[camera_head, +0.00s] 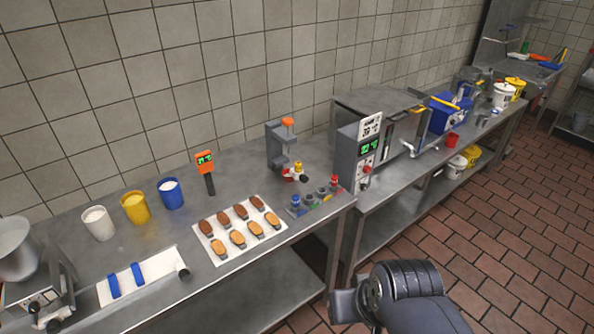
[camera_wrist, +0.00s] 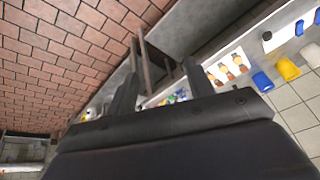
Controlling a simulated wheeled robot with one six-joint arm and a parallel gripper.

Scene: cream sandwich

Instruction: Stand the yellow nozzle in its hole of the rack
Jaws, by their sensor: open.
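The rack (camera_head: 314,204) is a small grey block near the right end of the steel bench. Blue, grey and red nozzles stand on it, and coloured marks show on its front. A small yellow piece (camera_head: 298,167), perhaps the yellow nozzle, is just behind the rack by the grey stand, next to a red and white part; its exact support is unclear. My gripper (camera_wrist: 160,70) is open and empty in the wrist view, far from the rack. Small coloured items, probably the rack, appear beyond the fingers. In the head view my fingers are hidden.
A grey stand (camera_head: 275,148) with an orange top is behind the rack. A white sheet of biscuits (camera_head: 213,249) lies left of it. A machine with a green display (camera_head: 352,158) stands to the right. The tiled floor (camera_head: 510,225) in front is clear.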

